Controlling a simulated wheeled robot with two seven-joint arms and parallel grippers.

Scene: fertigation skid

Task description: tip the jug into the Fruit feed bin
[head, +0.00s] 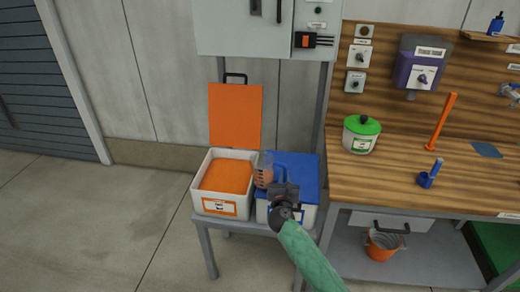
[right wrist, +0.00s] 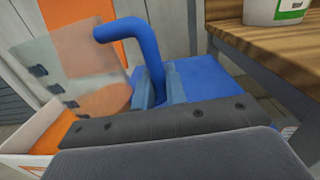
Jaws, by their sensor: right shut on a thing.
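The jug (head: 264,171) is clear with a blue handle (right wrist: 122,30) and dark marks on its wall. It looks near upright in the head view, beside the open bin's right wall; orange shows in or through it. My right gripper (head: 283,188) is shut on the blue handle; its fingers also show in the right wrist view (right wrist: 160,88). The Fruit feed bin (head: 207,206) appears to be the white one with an orange label, too small to read. Its orange lid (head: 235,115) stands open, and orange material (head: 227,176) fills it. My left gripper is out of view.
A second white bin with a shut blue lid (head: 303,168) stands right of the open one, under my gripper. A wooden bench (head: 400,185) on the right holds a green-lidded pot (head: 361,136). A grey cabinet (head: 238,28) hangs above. The floor at left is clear.

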